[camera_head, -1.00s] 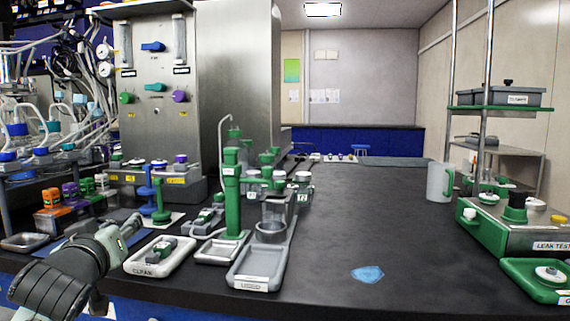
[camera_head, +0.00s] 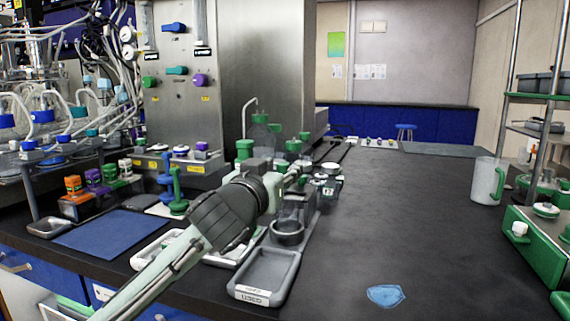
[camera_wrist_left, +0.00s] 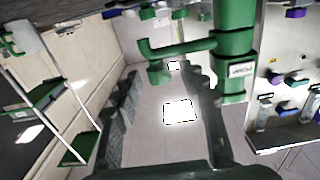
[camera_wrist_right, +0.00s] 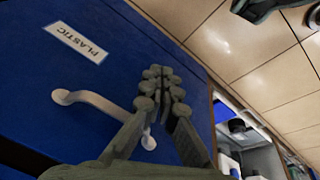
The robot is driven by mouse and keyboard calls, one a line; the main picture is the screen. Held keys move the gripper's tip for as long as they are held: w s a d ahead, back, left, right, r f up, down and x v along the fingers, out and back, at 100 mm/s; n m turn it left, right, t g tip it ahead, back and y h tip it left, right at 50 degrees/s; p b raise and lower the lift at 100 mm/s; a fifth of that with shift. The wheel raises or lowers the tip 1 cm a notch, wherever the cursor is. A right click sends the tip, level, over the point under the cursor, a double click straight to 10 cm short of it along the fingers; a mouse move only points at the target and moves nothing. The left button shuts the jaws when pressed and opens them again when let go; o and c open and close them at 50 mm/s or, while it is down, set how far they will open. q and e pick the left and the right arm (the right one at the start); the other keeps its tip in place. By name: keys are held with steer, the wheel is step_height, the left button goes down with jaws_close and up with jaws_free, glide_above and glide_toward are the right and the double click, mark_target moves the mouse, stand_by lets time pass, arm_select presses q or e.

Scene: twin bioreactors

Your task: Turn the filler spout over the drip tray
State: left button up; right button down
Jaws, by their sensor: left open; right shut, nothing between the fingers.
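The green filler column (camera_wrist_left: 235,45) stands at the right in the left wrist view. Its green spout (camera_wrist_left: 180,48) sticks out to the left, with a short nozzle at the end. My left gripper (camera_wrist_left: 165,90) is open, its dark fingers spread, with the spout between or just beyond the fingertips; contact cannot be told. In the head view my left gripper (camera_head: 283,180) hides most of the filler. A pale tray (camera_head: 222,259) is partly covered by my left arm; I cannot tell if it is the drip tray. My right gripper (camera_wrist_right: 163,85) is shut and empty.
A grey tray labelled USED (camera_head: 262,272) lies in front, with a ring-shaped holder (camera_head: 287,236) behind it. A blue mat (camera_head: 110,232) lies left. A blue drawer front (camera_wrist_right: 60,100) is near my right gripper.

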arm_select(q)
steer(key=shift+x, duration=0.9)
jaws_close()
